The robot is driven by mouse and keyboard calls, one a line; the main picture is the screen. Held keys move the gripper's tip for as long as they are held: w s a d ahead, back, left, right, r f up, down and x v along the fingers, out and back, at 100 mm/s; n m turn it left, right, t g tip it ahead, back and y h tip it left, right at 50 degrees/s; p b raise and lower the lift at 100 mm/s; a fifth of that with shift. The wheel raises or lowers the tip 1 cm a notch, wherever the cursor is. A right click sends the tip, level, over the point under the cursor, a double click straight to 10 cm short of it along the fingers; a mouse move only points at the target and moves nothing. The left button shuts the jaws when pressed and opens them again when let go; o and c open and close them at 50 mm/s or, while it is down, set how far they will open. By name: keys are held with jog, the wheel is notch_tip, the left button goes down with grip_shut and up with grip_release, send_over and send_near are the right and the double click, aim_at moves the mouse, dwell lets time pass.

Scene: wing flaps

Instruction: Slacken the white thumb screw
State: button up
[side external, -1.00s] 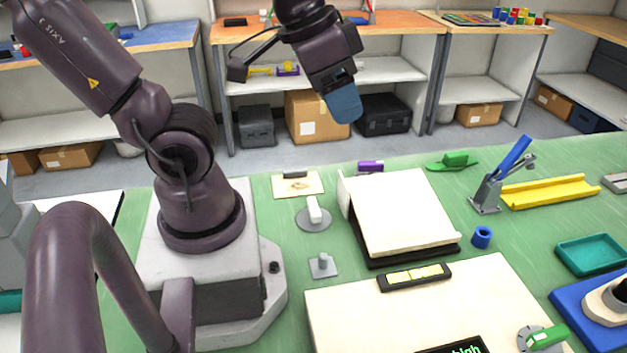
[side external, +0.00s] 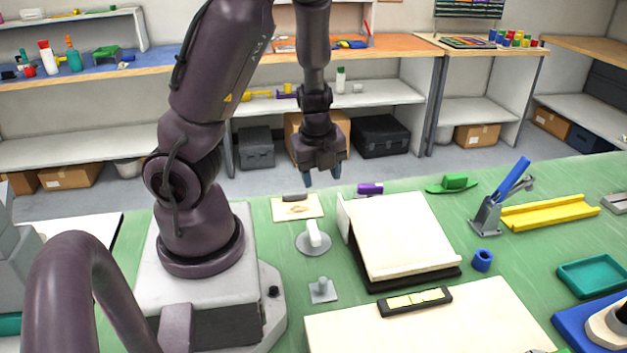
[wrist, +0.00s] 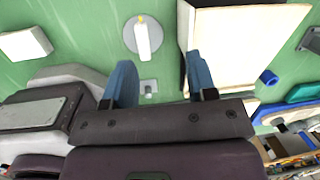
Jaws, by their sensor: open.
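The white thumb screw (side external: 314,235) appears to be the upright white grip on a round grey disc (side external: 300,245), on the green bench right of my base. In the wrist view the white grip (wrist: 142,40) shows near the top, with a small yellow mark at one end of it. My gripper (side external: 322,175) points down with its blue fingers spread and nothing between them. It is above and apart from the screw. In the wrist view the two fingers (wrist: 160,62) reach up from below, with the screw beyond their tips.
A small grey knob on a square plate (side external: 322,293) stands in front of the disc. A wooden board with a dark handle (side external: 297,207) lies behind it. A large cream sloped panel (side external: 405,235) stands close on its right. A purple item (side external: 370,189) lies behind the panel.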

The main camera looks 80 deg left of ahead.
aim_at(313, 229)
jog(key=shift+m+g+h, duration=0.6)
jog(key=shift+h, duration=0.3)
jog(key=shift+s+d+f, duration=0.3)
jog(key=shift+d+f, duration=0.1)
jog(key=shift+f, duration=1.8)
jog(key=shift+s+d+f, duration=0.35)
jog(key=shift+d+f, duration=0.05)
jog(key=shift+f, duration=1.75)
jog(key=shift+s+d+f, duration=0.3)
jog(key=shift+d+f, duration=0.1)
jog(key=shift+f, duration=1.8)
